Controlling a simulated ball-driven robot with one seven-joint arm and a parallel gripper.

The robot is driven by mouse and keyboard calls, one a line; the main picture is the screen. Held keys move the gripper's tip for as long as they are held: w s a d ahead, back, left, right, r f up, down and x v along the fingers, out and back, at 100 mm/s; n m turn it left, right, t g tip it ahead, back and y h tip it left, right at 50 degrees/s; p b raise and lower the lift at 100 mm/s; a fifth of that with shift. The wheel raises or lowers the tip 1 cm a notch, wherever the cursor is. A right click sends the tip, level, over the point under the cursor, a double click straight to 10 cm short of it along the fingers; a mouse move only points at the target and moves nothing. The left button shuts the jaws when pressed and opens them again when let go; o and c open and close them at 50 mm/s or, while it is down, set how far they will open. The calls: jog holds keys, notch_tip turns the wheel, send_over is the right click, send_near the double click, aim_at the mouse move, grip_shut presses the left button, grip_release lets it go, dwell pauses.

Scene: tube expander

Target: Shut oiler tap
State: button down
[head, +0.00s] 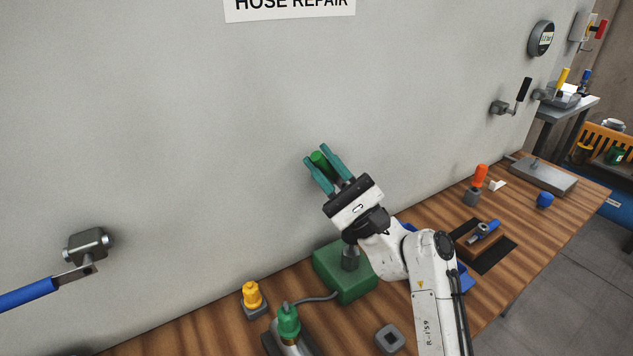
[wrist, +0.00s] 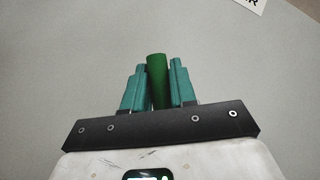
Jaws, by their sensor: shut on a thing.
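My gripper (head: 315,154) is raised in front of the grey wall, above the bench, with its teal fingers pointing up and left. The fingers are shut on a green rod-like handle (head: 319,161). In the wrist view the green handle (wrist: 157,80) stands between the two fingers and sticks out a little past their tips. Its lower part is hidden by my gripper, so I cannot tell what it joins. A green box (head: 343,282) with a grey post (head: 350,257) sits on the bench below my gripper; my arm covers part of its right side.
A green-topped bottle (head: 288,322), a yellow-knobbed piece (head: 252,294) and a grey block (head: 390,338) stand near the box. An orange-handled tool (head: 480,177) and a blue-handled part (head: 487,231) are to the right. A blue lever (head: 30,294) projects at left.

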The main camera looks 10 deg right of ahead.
jog(key=m+t+h, duration=0.1)
jog(key=m+h, duration=0.1)
jog(key=d+m+t+h+b, duration=0.1)
jog(key=m+t+h, duration=0.1)
jog(key=m, duration=0.1)
jog(key=d+m+t+h, duration=0.1)
jog(key=m+t+h, duration=0.1)
jog(key=m, duration=0.1)
jog(key=shift+w+d+r+b, duration=0.1)
jog(key=shift+w+r+b, duration=0.25)
jog(key=shift+r, duration=0.05)
jog(key=shift+w+d+r+m+t+h+b, duration=0.15)
jog(key=shift+d+m+t+h, duration=0.25)
jog(key=shift+m+h, duration=1.1)
jog(key=shift+w+d+m+t+h+b, duration=0.2)
jog(key=shift+d+m+h, duration=0.25)
jog(key=shift+m+h, duration=1.05)
jog(key=shift+w+d+r+m+t+h+b, duration=0.15)
jog(key=shift+d+m+t+h, duration=0.3)
jog(key=shift+m+h, duration=1.05)
jog(key=c, duration=1)
grip_release()
jog(key=shift+s, duration=0.1)
jog(key=b+v, duration=0.5)
jog(key=v, duration=0.5)
jog(key=shift+s+f, duration=0.25)
